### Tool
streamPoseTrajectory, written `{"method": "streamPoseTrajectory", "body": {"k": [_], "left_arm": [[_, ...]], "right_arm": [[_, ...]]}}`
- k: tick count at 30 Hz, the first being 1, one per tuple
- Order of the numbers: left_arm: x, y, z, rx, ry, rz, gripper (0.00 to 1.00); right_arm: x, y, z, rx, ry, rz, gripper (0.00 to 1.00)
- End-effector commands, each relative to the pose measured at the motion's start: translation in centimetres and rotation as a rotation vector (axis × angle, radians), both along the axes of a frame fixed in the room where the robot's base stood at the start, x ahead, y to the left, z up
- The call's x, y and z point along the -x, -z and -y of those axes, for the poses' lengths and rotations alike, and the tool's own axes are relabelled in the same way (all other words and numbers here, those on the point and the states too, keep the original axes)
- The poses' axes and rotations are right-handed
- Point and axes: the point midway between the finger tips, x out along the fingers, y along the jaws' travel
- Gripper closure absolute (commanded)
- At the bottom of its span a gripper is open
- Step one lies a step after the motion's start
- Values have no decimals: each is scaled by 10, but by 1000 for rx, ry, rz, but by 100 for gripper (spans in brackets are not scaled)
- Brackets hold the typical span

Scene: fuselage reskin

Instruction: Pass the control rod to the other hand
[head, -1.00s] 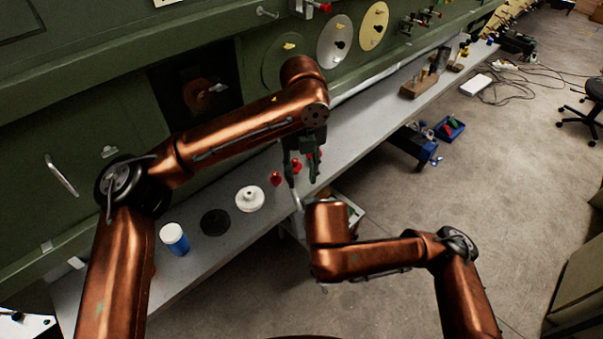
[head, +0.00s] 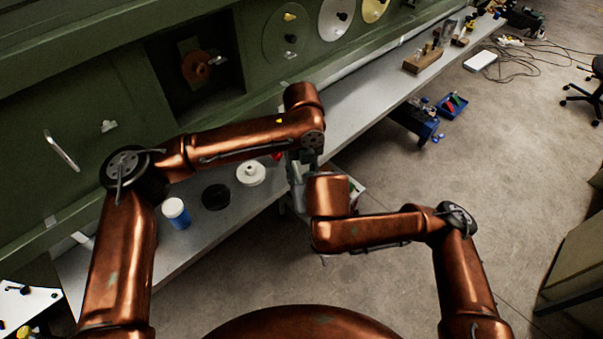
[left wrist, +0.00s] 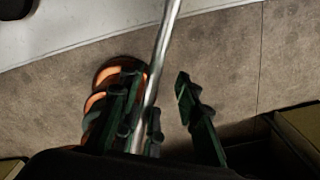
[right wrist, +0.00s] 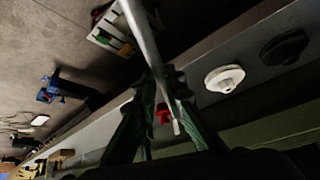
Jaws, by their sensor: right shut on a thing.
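The control rod is a thin, shiny metal bar (left wrist: 166,40). My right gripper (right wrist: 164,80) is shut on it, and the rod runs on past the fingers in the right wrist view (right wrist: 140,30). My left gripper (left wrist: 167,98) is open, with the rod running between its dark green fingers, nearer the left one. In the head view my left gripper (head: 298,172) hangs down beside the end of my right arm, and the two wrists hide most of the rod. Whether a left finger touches the rod cannot be told.
The grey bench (head: 350,120) runs along the green fuselage panel. On it are a white flanged disc (head: 250,173), a black disc (head: 215,197) and a blue jar with a white lid (head: 176,212).

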Motion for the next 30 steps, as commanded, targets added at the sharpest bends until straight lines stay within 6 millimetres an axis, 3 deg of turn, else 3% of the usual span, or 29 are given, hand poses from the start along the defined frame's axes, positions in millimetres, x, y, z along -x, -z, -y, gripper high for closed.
{"method": "streamPoseTrajectory", "body": {"k": [5,18,25,26,30], "left_arm": [[0,0,0,0,0,0,69],[0,-1,1,3,1,1,99],[1,-1,3,7,2,1,100],[0,-2,3,8,2,2,100],[1,-2,3,8,3,2,100]], "right_arm": [[0,0,0,0,0,1,100],[0,0,-1,-2,-2,1,100],[1,0,-2,-4,-6,-1,100],[1,0,-3,-5,-7,-1,89],[1,0,-3,-5,-7,-1,79]]}}
